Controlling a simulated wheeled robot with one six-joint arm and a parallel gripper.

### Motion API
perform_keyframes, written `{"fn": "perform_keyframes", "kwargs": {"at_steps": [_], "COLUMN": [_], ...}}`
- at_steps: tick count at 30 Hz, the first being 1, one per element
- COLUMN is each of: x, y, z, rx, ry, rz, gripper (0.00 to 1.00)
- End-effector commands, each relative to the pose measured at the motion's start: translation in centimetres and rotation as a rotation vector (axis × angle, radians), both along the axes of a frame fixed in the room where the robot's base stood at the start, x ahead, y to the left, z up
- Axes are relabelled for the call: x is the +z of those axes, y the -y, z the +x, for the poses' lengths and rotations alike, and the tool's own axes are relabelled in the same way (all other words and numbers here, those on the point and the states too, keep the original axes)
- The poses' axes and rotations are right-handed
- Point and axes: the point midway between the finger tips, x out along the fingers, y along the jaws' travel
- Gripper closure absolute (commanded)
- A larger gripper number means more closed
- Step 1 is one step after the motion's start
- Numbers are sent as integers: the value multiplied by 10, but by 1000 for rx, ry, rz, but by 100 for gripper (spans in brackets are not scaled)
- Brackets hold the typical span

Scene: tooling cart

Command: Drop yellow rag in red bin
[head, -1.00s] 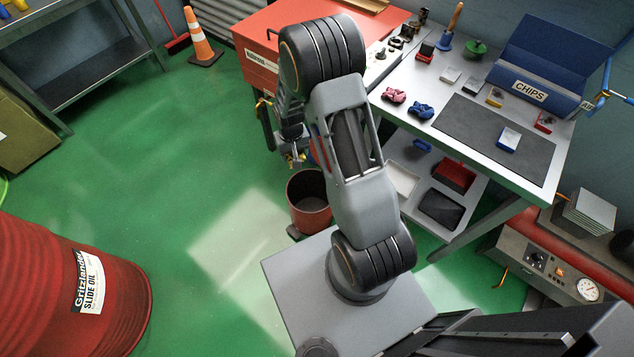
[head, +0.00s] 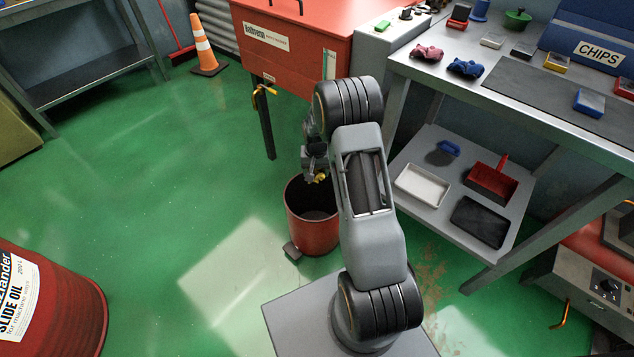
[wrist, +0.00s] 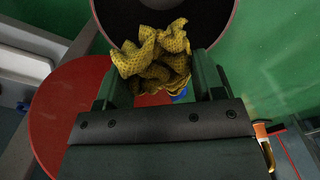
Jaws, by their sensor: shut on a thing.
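The yellow rag (wrist: 155,62) is crumpled and held between the two fingers of my gripper (wrist: 160,82) in the wrist view. A bit of the rag (head: 320,178) also shows below my gripper (head: 315,168) in the head view. The red bin (head: 312,236) stands on the floor with its top open. My gripper is over the bin's upper part in the head view. In the wrist view the bin's rim (wrist: 232,22) and dark inside lie beyond the rag, which overlaps the opening. My arm hides part of the bin's right side.
A red parts washer (head: 290,45) stands behind the bin. The steel workbench (head: 540,112) with a lower shelf of trays is at the right. A red drum (head: 75,315) is at lower left and an orange cone (head: 205,50) at the back. Green floor left of the bin is clear.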

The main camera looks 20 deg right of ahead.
Motion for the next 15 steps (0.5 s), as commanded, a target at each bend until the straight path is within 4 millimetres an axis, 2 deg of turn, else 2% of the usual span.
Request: {"fn": "perform_keyframes", "kwargs": {"at_steps": [1, 15], "x": [-9, -29], "y": [2, 4], "z": [1, 2], "rx": [-6, -16], "ry": [1, -1], "rz": [0, 0], "gripper": [57, 57]}}
